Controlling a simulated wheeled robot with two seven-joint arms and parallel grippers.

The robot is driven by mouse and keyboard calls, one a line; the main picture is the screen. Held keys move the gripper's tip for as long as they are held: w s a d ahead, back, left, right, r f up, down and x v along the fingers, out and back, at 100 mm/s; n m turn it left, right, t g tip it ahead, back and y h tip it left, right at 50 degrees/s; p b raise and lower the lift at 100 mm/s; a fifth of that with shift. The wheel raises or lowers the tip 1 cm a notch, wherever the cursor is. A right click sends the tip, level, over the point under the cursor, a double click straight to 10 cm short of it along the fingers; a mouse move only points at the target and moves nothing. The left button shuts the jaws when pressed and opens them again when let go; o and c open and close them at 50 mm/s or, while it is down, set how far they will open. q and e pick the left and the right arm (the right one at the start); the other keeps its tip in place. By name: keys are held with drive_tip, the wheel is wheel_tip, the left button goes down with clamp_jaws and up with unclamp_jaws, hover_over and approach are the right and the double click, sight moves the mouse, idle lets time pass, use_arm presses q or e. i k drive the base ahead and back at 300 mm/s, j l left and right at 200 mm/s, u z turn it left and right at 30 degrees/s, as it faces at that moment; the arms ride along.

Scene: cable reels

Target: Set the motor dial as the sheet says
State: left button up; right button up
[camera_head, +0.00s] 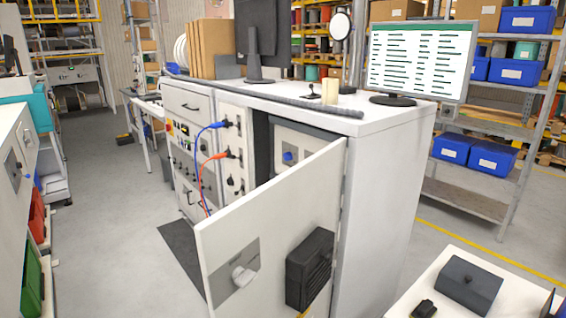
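A white cabinet (385,200) stands in the middle with its front door (280,215) swung open. Inside, a light panel carries a small round blue knob (289,156); its setting and any markings are too small to read. A pale grey rotary handle (242,274) sits on a grey plate on the door. I cannot tell which of these is the motor dial. No paper sheet is clearly visible; a monitor (418,62) on the cabinet top shows rows of text too small to read. Neither of my grippers is in view.
A blue cable (201,140) and an orange cable (210,159) are plugged into the control panel. A black vented box (309,268) sticks out from the door. A white table (515,295) with a dark grey box (470,284) stands front right. Floor is free at the left.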

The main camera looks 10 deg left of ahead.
sight(288, 157)
drive_tip(key=i+j+z, duration=0.2)
drive_tip(key=j, duration=0.3)
drive_tip(key=i+j+z, duration=0.2)
drive_tip(key=j, duration=0.3)
drive_tip(key=j+z, duration=0.2)
drive_tip(key=j, duration=0.3)
drive_tip(key=j+z, duration=0.25)
drive_tip(key=j, duration=0.25)
drive_tip(key=i, duration=0.05)
